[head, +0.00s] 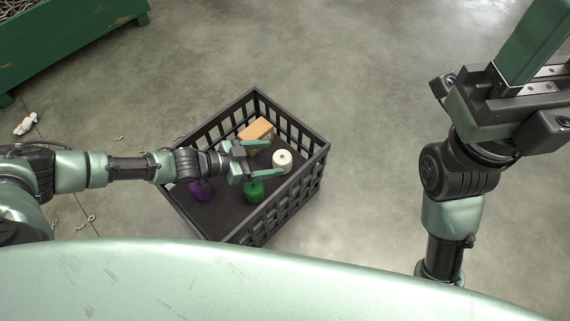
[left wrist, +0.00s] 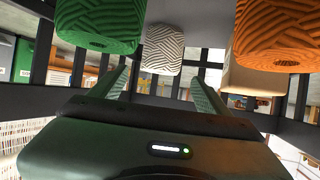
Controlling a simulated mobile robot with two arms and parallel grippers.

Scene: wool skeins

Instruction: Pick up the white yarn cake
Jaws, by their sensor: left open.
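The white yarn cake (head: 282,161) stands in a black crate (head: 308,178), near its right side. My left gripper (head: 268,160) is open, with its two green fingers pointing at the cake. The cake is at or just beyond the fingertips; I cannot tell whether it is between them. In the left wrist view, which looks upside down, the white cake (left wrist: 163,47) shows past and between the open fingers (left wrist: 160,82), with no visible contact. My right gripper (head: 515,95) is at the upper right, partly cut off, far from the crate; its jaw opening is unclear.
A green cake (head: 254,191) stands close to the near finger, and a purple cake (head: 201,191) lies farther left. A tan box (head: 257,131) is behind the far finger. An orange cake (left wrist: 272,35) shows in the left wrist view. The crate walls surround them.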

